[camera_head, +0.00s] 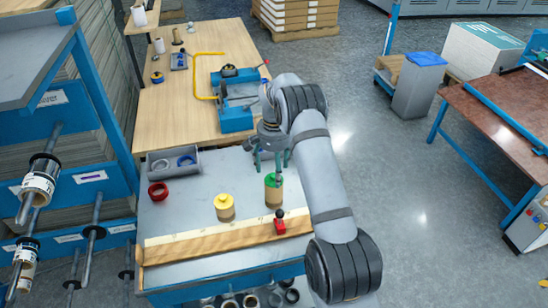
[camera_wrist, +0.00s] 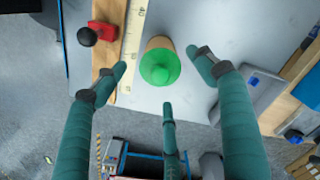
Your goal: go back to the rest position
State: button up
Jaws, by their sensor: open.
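My gripper (camera_head: 270,160) is open, with its teal fingers pointing down over the grey work table (camera_head: 190,222). A roll with a green top (camera_head: 273,188) stands upright on the table just below and in front of the fingers. In the wrist view my gripper (camera_wrist: 160,76) has its three fingers spread around the green-topped roll (camera_wrist: 160,64), with gaps between the fingertips and the roll. Nothing is held. My arm reaches across the right side of the table from the front.
A yellow-topped roll (camera_head: 225,206) stands left of the green one. A red block with a black knob (camera_head: 280,222) sits on a wooden strip (camera_head: 200,244) at the front. A red ring (camera_head: 158,191) and a grey tray (camera_head: 173,161) are at left.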

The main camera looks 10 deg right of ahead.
notch_tip(320, 180, up, 9)
dwell(0.3)
notch_tip(320, 180, down, 12)
jog(key=shift+r, duration=0.1)
jog(key=shift+w+r+p, duration=0.1)
jog(key=shift+r+p, duration=0.45)
jog(key=shift+p, duration=0.05)
jog(key=shift+r, duration=0.4)
jog(key=shift+f, duration=0.15)
